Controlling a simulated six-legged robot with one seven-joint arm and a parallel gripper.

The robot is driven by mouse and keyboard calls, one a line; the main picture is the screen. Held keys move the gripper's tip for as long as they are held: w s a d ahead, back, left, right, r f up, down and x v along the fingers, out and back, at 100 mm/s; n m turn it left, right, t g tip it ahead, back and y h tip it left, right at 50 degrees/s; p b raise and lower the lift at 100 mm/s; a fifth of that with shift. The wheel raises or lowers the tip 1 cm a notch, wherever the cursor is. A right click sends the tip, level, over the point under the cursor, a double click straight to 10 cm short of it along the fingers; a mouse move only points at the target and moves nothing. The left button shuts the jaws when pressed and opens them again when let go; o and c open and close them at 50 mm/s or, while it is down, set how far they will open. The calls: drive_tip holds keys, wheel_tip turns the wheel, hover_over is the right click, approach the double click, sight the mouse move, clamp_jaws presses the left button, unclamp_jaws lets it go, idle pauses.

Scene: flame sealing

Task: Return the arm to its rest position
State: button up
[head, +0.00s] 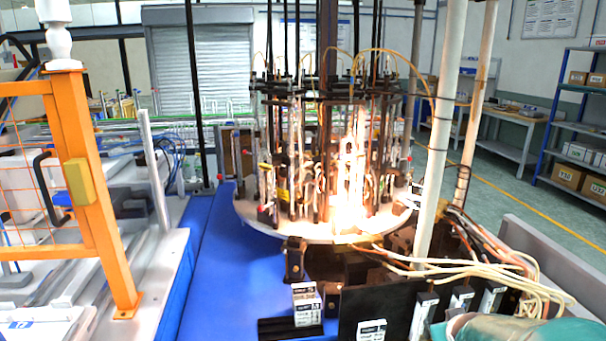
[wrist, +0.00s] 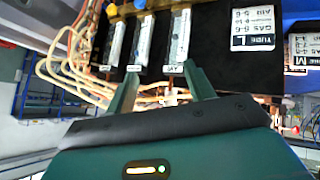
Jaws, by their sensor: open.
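My gripper (wrist: 160,70) shows in the wrist view with its two green fingers spread apart and nothing held between them. A black panel (wrist: 220,75) lies beyond the fingertips, with clear upright gauges (wrist: 146,40) and blue and yellow knobs on it. I cannot tell the exact gap, but no touch is visible. In the head view, part of my green arm (head: 530,329) shows at the bottom right, beside the black panel (head: 390,305); the fingers are hidden there.
A round sealing machine (head: 255,213) with bright flames stands at the centre. Pale hoses (head: 480,262) run close to my arm. A white post (head: 440,140) rises behind the panel. An orange guard frame (head: 95,200) stands left. Shelves (head: 575,130) stand far right, past open floor.

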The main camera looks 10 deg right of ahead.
drive_tip(key=s+a+r+y, duration=0.1)
drive_tip(key=s+a+r, duration=0.2)
drive_tip(key=a, duration=0.4)
drive_tip(key=s+a+r+g+y, duration=0.1)
drive_tip(key=s+a+r+y, duration=0.1)
drive_tip(key=s+a, duration=0.4)
drive_tip(key=s+a+r+n+g+y, duration=0.1)
drive_tip(key=s+a+r, duration=0.3)
drive_tip(key=a, duration=0.5)
drive_tip(key=shift+s+a+r, duration=0.2)
drive_tip(key=shift+s+r, duration=0.1)
drive_tip(key=shift+r, duration=0.05)
drive_tip(key=shift+w+d, duration=0.1)
drive_tip(key=shift+d, duration=0.05)
